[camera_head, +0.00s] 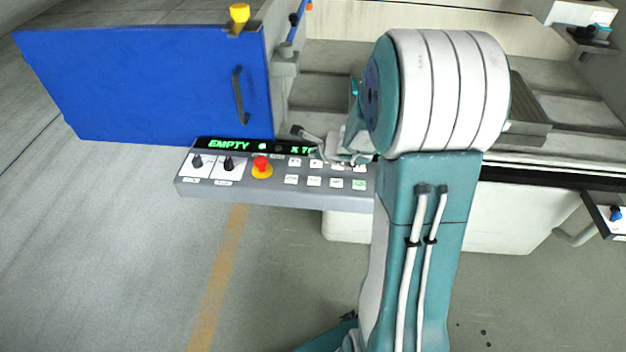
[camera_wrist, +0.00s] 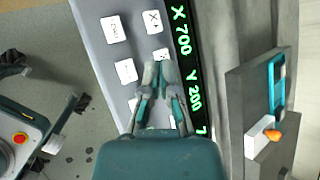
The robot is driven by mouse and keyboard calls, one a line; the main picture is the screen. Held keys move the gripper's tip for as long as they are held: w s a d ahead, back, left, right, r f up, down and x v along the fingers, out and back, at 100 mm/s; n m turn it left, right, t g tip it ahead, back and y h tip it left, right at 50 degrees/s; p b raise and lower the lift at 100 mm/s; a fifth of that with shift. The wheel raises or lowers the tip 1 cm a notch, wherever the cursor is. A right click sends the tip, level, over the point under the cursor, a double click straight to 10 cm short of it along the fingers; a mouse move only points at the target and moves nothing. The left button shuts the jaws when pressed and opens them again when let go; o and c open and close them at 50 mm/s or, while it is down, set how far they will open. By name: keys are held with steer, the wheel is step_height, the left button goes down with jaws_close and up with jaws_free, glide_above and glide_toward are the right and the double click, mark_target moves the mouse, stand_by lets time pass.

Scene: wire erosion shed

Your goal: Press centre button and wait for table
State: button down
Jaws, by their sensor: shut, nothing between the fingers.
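The grey control panel (camera_head: 300,195) carries two rows of small white buttons (camera_head: 314,182), one with a green label (camera_head: 359,184). The labels are too small to read surely, so I cannot tell which is the centre button. The display strip (camera_head: 235,146) reads EMPTY and X 70 in green in the head view. In the wrist view, it reads X 700 Y 200 (camera_wrist: 187,60). My gripper (camera_wrist: 160,70) is shut and empty over the panel, its tips beside a white button (camera_wrist: 125,71) and partly covering others. Contact cannot be told.
A red emergency stop (camera_head: 262,166) and two black knobs (camera_head: 228,163) sit at the panel's left. A blue door (camera_head: 150,85) with a dark handle stands behind. The machine bed (camera_head: 570,110) lies behind my arm. A yellow floor line (camera_head: 218,275) crosses the clear floor in front.

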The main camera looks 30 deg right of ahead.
mark_target(316, 181)
steer(key=f, duration=0.6)
steer(key=shift+d+f, duration=0.25)
steer(key=shift+a+f, duration=0.15)
steer(key=shift+f, duration=0.3)
steer(key=shift+f, duration=0.15)
stand_by(0.7)
steer(key=shift+f, duration=0.2)
